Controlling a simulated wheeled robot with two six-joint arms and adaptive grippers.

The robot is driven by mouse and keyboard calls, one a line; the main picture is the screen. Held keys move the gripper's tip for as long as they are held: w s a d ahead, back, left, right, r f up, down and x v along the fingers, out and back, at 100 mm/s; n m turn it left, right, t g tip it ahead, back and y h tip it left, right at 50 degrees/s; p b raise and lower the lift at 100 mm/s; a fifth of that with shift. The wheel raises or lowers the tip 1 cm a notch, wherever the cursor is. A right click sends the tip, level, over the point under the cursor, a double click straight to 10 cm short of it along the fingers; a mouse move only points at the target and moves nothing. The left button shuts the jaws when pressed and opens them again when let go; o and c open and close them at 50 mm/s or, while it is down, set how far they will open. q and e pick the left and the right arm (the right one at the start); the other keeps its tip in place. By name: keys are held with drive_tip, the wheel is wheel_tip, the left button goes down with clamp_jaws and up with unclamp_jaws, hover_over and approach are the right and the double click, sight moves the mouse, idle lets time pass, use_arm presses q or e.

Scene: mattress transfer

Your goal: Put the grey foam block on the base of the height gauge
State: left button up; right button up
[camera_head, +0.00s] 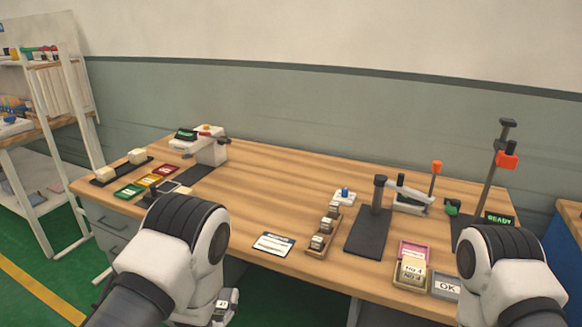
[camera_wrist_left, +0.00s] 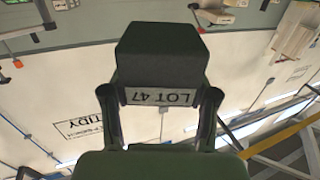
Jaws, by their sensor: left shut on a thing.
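The grey foam block (camera_wrist_left: 162,55) is dark, with a pale label reading LOT 47, upside down in the left wrist view. My left gripper (camera_wrist_left: 160,97) is shut on it, with one finger at each side. In the head view my left gripper (camera_head: 221,305) is low, in front of the table edge, partly hidden by my arm. The height gauge (camera_head: 492,180) stands at the right of the table, with a tall post, a red slider and a READY display. Its dark base (camera_head: 463,228) is partly hidden by my right arm. My right gripper is out of view.
A lever stand with a dark base (camera_head: 368,232) is left of the gauge. A tray of small blocks (camera_head: 323,240), a pink-and-cream card box (camera_head: 411,265) and an OK tray (camera_head: 446,285) lie near the front. The table (camera_head: 270,195) is bare in the middle.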

use_arm(q)
drive_tip(key=w+d+f+h, duration=0.1)
drive_tip(key=w+d+f+m+h, duration=0.1)
drive_tip(key=shift+w+d, duration=0.1)
drive_tip(key=shift+d, duration=0.3)
drive_tip(key=w+r+m+g+h+b, duration=0.1)
drive_tip(key=w+r+m+h, duration=0.1)
drive_tip(key=w+r, duration=0.4)
drive_tip(key=w+h, duration=0.1)
drive_tip(key=w, duration=0.2)
drive_tip(key=shift+a+m, duration=0.3)
drive_tip(key=shift+a, duration=0.05)
drive_tip(key=shift+w, duration=0.1)
